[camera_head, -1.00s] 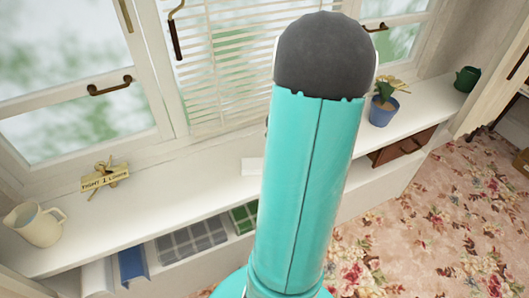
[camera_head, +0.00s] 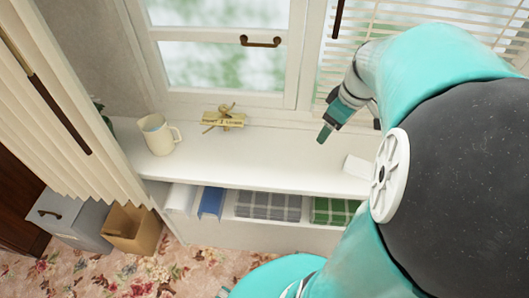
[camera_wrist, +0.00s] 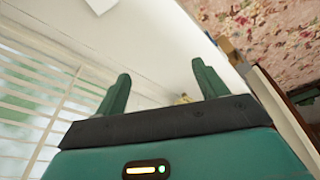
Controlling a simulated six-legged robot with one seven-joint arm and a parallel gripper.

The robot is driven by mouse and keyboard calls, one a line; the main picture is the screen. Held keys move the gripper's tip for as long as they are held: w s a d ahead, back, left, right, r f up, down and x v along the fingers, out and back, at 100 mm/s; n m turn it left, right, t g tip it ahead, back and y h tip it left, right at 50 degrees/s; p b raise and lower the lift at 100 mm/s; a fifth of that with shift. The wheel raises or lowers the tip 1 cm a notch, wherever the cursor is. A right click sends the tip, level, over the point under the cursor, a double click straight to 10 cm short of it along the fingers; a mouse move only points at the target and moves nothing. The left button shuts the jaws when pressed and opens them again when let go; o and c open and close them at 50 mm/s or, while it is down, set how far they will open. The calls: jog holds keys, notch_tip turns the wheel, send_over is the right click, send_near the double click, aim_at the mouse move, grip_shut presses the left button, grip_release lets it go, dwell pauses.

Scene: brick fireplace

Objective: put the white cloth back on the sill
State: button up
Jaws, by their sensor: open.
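A small flat white piece (camera_head: 358,167), which looks like a folded white cloth, lies on the white sill (camera_head: 265,165), right of my gripper and partly beside my arm. A white piece at the top of the wrist view (camera_wrist: 101,4) may be the same thing. Another white folded thing (camera_head: 180,198) stands on the shelf below; I cannot tell if it is cloth. My gripper (camera_head: 325,132) is above the back of the sill, near the window, and apart from the white piece. In the wrist view its two fingers (camera_wrist: 162,88) are apart with nothing between them.
Below are a blue item (camera_head: 211,201), grey plaid (camera_head: 268,206) and green plaid (camera_head: 334,210) items. The sill between sign and shelf edge is clear. A cardboard box (camera_head: 133,230) is on the floor.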

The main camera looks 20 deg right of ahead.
jog(key=s+a+r+m+t, duration=0.1)
jog(key=s+a+r+m, duration=0.1)
jog(key=a, duration=0.8)
jog(key=s+a+r+m+t, duration=0.2)
jog(key=s+a+r, duration=0.2)
jog(key=a, duration=0.7)
jog(key=shift+a+m+h, duration=0.25)
jog(key=shift+m+h, duration=0.15)
